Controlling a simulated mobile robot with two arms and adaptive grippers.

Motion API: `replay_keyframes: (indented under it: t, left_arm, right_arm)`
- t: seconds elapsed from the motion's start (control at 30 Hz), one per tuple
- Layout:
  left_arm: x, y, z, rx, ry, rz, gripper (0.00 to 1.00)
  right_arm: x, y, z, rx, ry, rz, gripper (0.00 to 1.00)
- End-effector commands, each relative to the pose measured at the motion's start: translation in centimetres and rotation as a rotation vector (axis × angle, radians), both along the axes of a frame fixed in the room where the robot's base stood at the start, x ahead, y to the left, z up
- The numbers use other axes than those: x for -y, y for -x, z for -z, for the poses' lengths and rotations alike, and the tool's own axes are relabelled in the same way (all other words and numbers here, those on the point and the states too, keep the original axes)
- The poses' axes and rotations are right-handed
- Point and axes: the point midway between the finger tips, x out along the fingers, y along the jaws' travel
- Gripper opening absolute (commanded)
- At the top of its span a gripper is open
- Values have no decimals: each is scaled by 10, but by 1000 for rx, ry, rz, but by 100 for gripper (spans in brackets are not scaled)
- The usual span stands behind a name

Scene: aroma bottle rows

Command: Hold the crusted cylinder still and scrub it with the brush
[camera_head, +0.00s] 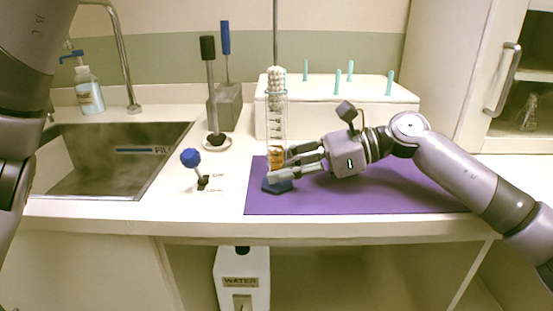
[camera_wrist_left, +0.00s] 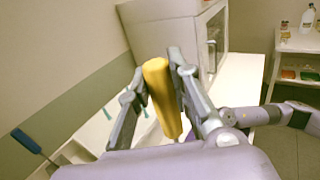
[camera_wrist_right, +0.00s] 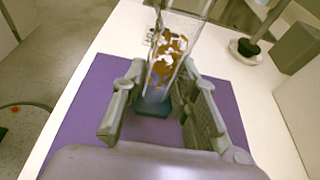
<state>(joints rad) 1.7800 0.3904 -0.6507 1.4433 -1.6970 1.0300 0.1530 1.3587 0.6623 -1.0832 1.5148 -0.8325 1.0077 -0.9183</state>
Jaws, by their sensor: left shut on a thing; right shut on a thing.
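The clear crusted cylinder (camera_head: 277,120) stands upright on a blue base (camera_head: 276,186) on the purple mat, with brown-orange crust low inside. My right gripper (camera_head: 279,168) is shut around its lower part. In the right wrist view, the crusted cylinder (camera_wrist_right: 166,62) sits between the fingers with brown and white patches. The brush's white bristle head (camera_head: 276,77) is at the cylinder's top, and its thin rod rises out of view. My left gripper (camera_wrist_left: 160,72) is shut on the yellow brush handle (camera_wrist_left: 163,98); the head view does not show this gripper.
The purple mat (camera_head: 360,200) lies under the cylinder. A white box with teal pegs (camera_head: 345,100) stands behind it. A blue-knobbed lever (camera_head: 191,158), a dark-handled tool (camera_head: 210,90) and a sink (camera_head: 110,160) are to the left. The mat's right part lies under my right arm.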

Motion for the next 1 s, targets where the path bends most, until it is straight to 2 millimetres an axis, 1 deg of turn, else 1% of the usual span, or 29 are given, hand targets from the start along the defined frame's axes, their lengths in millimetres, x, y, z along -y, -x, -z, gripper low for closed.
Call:
replay_keyframes:
  t: [0.03,1.0]
  left_arm:
    - [0,-1,5,-1,0,-1,0]
    - [1,2,73,-2,-1,-1,0]
  right_arm:
    - [0,0,7,-9,11,-1,12]
    - [0,0,7,-9,11,-1,12]
